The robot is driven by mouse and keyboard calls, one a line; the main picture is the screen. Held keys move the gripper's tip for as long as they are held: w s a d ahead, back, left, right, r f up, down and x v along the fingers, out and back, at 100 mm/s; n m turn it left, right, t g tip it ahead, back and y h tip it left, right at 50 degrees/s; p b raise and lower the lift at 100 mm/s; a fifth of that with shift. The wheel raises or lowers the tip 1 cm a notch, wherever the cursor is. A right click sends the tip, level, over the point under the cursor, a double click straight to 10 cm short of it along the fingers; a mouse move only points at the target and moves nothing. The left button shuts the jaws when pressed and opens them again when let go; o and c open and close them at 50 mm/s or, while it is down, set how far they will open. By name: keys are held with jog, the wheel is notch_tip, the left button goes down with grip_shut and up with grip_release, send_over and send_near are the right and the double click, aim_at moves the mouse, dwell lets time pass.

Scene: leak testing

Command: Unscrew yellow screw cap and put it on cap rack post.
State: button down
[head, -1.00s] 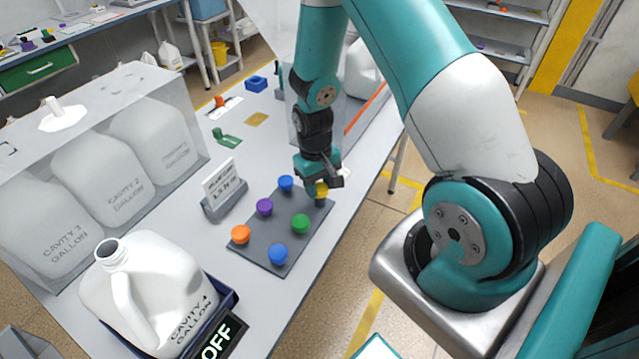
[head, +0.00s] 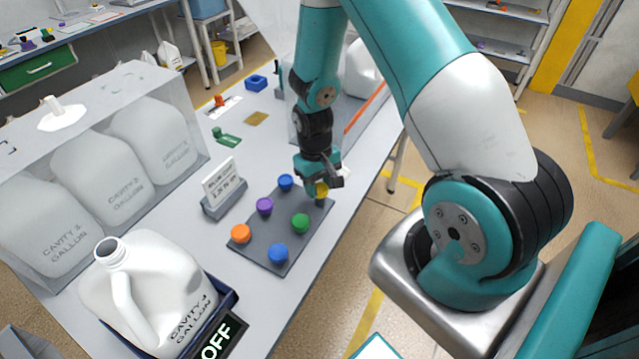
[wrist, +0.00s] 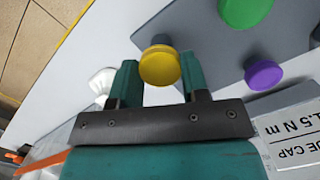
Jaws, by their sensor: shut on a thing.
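The yellow screw cap (head: 322,190) is at the far right corner of the grey cap rack (head: 262,247). In the wrist view the yellow cap (wrist: 160,66) lies between the two teal fingers of my gripper (wrist: 159,76), with a dark post top just beyond it. My gripper (head: 323,181) points down over that corner and is shut on the cap. Whether the cap is fully seated on its post is hard to tell. A white jug (head: 155,290) with an open, capless neck stands in a dark blue holder at the front left.
Blue, purple, orange and green caps stand on the rack close by, including a purple cap (wrist: 263,75) and a green cap (wrist: 245,10). A label stand (head: 224,190) is left of the rack. A clear case (head: 60,110) with jugs stands behind.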

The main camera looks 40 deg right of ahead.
jog(key=shift+f+b, duration=0.75)
jog(key=shift+f, duration=0.35)
jog(key=c, duration=0.5)
grip_release()
jog(key=shift+r, duration=0.1)
jog(key=r, duration=0.5)
jog(key=w+r+b, duration=0.1)
jog(key=r, duration=0.5)
jog(key=w+r+b, duration=0.1)
jog(key=r, duration=0.5)
jog(key=shift+w+d+r, duration=0.1)
jog(key=shift+w, duration=0.1)
jog(key=s+a+r+n+y, duration=0.1)
jog(key=s+a+r+n, duration=0.2)
jog(key=s+a, duration=0.3)
jog(key=s+a+r+n+t+y, duration=0.1)
jog(key=s+a+r+n, duration=0.1)
jog(key=s+a+r, duration=0.2)
jog(key=s+a+r+n+y, duration=0.2)
jog(key=s+a+r+n, duration=0.1)
jog(key=s+a, duration=0.5)
jog(key=shift+s+a+r+n+t, duration=0.2)
jog(key=shift+a+r, duration=0.1)
jog(key=shift+a, duration=0.45)
jog(key=shift+s+a+r+n+t, duration=0.1)
jog(key=shift+s+a+r, duration=0.15)
jog(key=shift+a, duration=0.5)
